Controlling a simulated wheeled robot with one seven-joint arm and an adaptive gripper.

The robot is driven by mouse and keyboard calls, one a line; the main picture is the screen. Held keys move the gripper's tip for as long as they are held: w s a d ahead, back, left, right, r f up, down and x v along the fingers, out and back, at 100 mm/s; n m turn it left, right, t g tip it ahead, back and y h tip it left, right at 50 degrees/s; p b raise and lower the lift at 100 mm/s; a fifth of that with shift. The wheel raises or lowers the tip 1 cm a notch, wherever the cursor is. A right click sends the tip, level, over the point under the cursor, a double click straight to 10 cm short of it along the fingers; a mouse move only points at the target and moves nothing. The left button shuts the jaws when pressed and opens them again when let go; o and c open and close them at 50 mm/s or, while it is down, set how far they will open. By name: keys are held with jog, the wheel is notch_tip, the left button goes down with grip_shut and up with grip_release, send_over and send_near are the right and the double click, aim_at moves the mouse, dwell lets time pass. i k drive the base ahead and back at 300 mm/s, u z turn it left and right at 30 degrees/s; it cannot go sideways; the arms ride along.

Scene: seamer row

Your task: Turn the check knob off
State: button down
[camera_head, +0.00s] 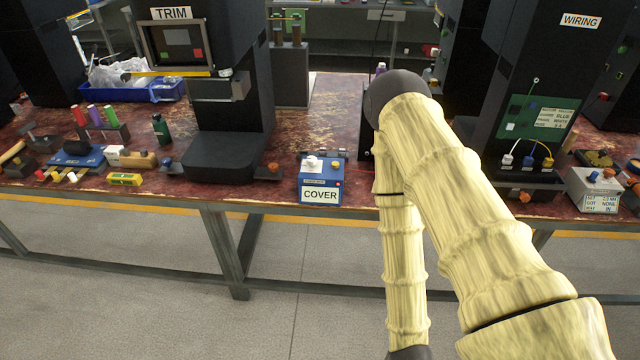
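No knob that I can read as "check" shows. A blue and white box labelled COVER (320,184) sits at the table's front edge, with a white knob (312,162) and a small yellow part on top. A grey box (598,203) at the right front edge carries a blue knob (593,176), an orange knob (609,173) and a small text panel. Other orange knobs show at the table edge (273,168) and below the WIRING machine (525,196). My gripper is out of view; my arm bends down past the bottom edge.
A long worn red table (320,110) runs across the view. The black TRIM machine (228,130) stands left of the COVER box; the black WIRING machine (560,70) stands right. Tools and a blue tray (165,92) lie at left. Grey floor (120,290) in front is clear.

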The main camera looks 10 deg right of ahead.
aim_at(311, 161)
jog(key=z, duration=1.75)
jog(key=i, duration=0.75)
jog(key=u, duration=2.2)
